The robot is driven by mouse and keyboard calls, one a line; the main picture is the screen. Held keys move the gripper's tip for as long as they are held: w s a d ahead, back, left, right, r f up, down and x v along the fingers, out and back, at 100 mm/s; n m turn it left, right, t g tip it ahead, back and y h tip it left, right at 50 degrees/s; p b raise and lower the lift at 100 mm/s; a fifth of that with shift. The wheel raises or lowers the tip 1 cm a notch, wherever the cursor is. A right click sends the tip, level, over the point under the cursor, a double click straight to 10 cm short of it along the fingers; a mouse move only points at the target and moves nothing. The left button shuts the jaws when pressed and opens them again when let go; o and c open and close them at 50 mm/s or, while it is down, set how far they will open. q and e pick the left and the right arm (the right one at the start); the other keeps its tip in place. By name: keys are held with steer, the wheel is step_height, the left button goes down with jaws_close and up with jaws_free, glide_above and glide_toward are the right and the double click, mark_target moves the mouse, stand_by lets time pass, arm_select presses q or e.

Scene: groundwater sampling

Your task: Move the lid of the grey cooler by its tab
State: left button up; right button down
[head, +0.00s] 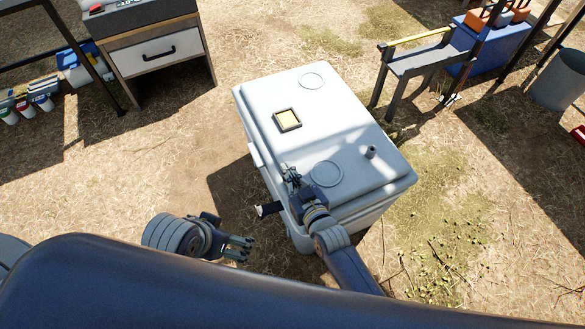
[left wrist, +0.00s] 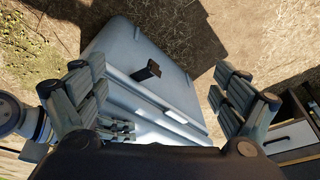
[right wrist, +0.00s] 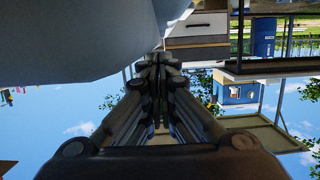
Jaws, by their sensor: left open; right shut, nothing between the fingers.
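The grey cooler (head: 352,219) stands on the ground, its lid (head: 340,125) lying over the body. A dark tab (head: 269,209) juts from the front side; it also shows in the left wrist view (left wrist: 147,71), between the spread fingers in the picture. My left gripper (head: 246,248) is open and empty, in front of the cooler and apart from the tab. My right gripper (head: 290,172) is shut and empty at the lid's front edge, close to the tab; I cannot tell if it touches the lid. The right wrist view shows its closed fingers (right wrist: 160,65) near a large pale surface.
A drawer cabinet (head: 160,52) stands back left. A grey bench (head: 420,62) and a blue box (head: 490,47) stand back right. Bare grassy ground surrounds the cooler.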

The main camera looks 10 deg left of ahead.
steer(key=shift+s+a+f, duration=0.1)
steer(key=shift+s+f, duration=0.05)
steer(key=shift+f, duration=0.65)
arm_select(q)
steer(key=w, duration=0.1)
steer(key=w+d+t, duration=0.1)
steer(key=w+r+t, duration=0.1)
steer(key=w, duration=0.1)
steer(key=shift+d+r+h, duration=0.1)
steer(key=shift+d+h, duration=0.05)
steer(key=shift+h, duration=0.15)
arm_select(e)
steer(key=shift+s, duration=0.1)
